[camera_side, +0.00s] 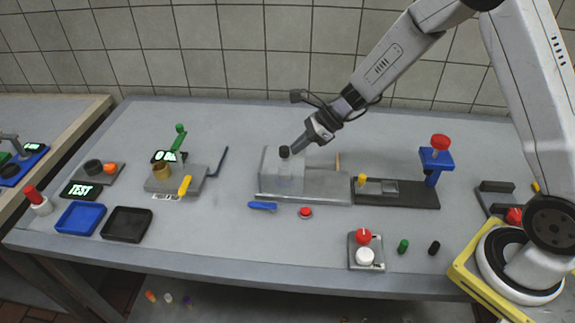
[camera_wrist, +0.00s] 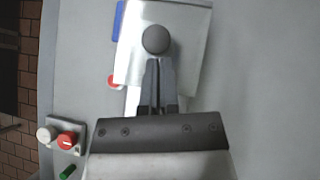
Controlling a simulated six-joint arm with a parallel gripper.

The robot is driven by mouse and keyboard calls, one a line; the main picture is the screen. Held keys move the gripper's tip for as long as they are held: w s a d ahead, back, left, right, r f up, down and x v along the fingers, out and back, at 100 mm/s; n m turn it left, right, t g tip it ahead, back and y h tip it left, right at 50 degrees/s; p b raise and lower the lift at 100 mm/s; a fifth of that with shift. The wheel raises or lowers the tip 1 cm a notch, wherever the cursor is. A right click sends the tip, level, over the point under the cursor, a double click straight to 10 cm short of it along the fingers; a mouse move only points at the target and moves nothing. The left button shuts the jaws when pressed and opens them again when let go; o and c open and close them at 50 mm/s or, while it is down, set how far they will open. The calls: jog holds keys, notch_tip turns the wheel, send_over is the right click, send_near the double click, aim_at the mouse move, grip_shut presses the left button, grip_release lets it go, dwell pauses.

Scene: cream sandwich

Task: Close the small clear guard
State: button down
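The small clear guard (camera_side: 270,172) is a see-through box-like cover on the left part of a grey metal fixture (camera_side: 325,188). A dark round knob (camera_side: 284,152) is at its top, and it shows in the wrist view (camera_wrist: 155,39). My gripper (camera_side: 298,149) is tilted down from the upper right, with its tips just right of the knob. In the wrist view my fingers (camera_wrist: 158,64) lie side by side, nearly together, with the knob just beyond their tips. No object shows between them. Whether the tips touch the knob is unclear.
A blue handle (camera_side: 262,206) and a red button (camera_side: 305,212) lie in front of the fixture. A dark rail with a blue post (camera_side: 433,170) stands to the right. A control box (camera_side: 366,252) is at the front. The front middle of the table is mostly clear.

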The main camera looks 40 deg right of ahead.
aim_at(298, 158)
jog(key=shift+s+d, duration=0.5)
jog(key=shift+d, duration=0.35)
jog(key=shift+s+d, duration=0.45)
jog(key=shift+d, duration=0.4)
jog(key=v, duration=1)
jog(key=shift+s, duration=0.1)
jog(key=s+a+f+n+g+h, duration=0.1)
jog(key=s+a+n+h, duration=0.1)
jog(key=s+n+h, duration=0.2)
jog(key=s+a+f+n+g+h, duration=0.1)
jog(key=s+n, duration=0.9)
jog(key=n, duration=1)
jog(key=a+f+h, duration=0.1)
jog(key=h, duration=0.1)
jog(key=shift+h, duration=0.4)
jog(key=shift+s+f, duration=0.1)
